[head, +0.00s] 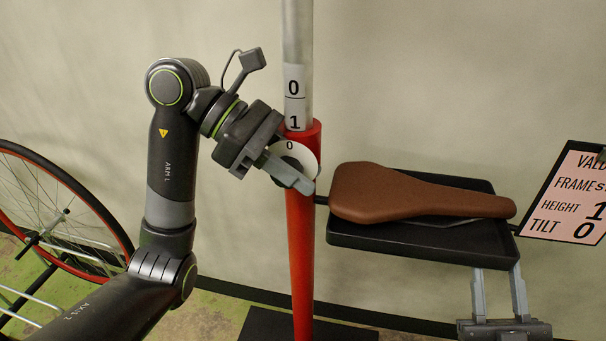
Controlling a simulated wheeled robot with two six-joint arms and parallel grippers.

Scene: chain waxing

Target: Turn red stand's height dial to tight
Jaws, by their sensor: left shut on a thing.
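The red stand (301,240) is an upright red tube with a silver post (298,35) rising from it. A white scale label (294,85) on the post reads 0 and 1, with the 1 just above the red collar. The height dial (302,152) is a round white disc on the collar, with a 0 at its top; its lower part is hidden. My left gripper (299,184) lies across the dial and is shut at it; the gripped part is hidden behind the fingers.
A brown saddle (410,193) lies on a black tray (365,236) right of the stand. A pink card (570,190) at the far right reads HEIGHT 1, TILT 0. A bicycle wheel (100,215) stands at the left. The wall behind is bare.

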